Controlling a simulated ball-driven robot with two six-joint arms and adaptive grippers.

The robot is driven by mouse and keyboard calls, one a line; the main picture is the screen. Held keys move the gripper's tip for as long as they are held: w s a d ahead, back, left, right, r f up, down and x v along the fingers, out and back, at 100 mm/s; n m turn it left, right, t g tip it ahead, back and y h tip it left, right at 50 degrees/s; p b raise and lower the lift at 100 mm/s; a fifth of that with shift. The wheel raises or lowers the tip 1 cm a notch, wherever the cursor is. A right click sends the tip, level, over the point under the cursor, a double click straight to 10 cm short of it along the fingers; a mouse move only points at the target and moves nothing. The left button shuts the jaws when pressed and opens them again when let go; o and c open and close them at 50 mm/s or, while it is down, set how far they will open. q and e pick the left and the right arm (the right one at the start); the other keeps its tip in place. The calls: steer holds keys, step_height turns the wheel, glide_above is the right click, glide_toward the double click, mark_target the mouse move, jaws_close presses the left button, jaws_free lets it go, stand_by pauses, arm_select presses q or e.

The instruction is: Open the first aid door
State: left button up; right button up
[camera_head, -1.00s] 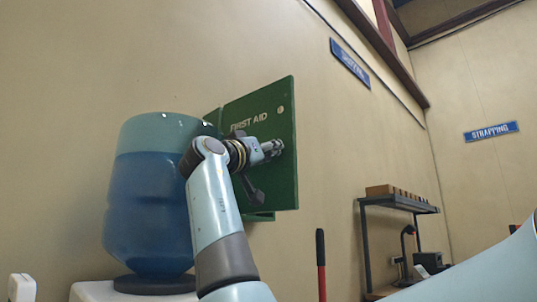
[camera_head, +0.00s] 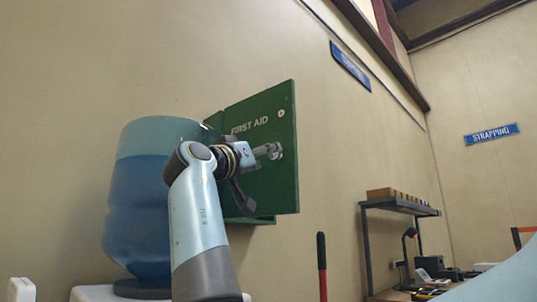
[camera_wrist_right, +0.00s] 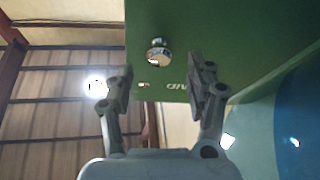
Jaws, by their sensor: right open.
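The green first aid door (camera_head: 262,105) is on the wall in the head view, with white lettering and a small round fitting near its upper right corner. A strip of green body (camera_head: 262,218) shows below it; I cannot tell the door's exact angle. My right gripper (camera_head: 272,151) is in front of the door's right half. In the right wrist view, the right gripper (camera_wrist_right: 160,78) is open, its fingers apart on either side of a shiny round knob (camera_wrist_right: 158,52). The knob lies just beyond the fingertips, with nothing gripped. My left gripper is not in view.
A large blue water bottle (camera_head: 140,215) stands left of the door, close to my right arm. A shelf (camera_head: 400,206) with boxes is farther right.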

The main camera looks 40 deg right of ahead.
steer(key=v, duration=0.4)
steer(key=shift+a, duration=0.1)
stand_by(0.3)
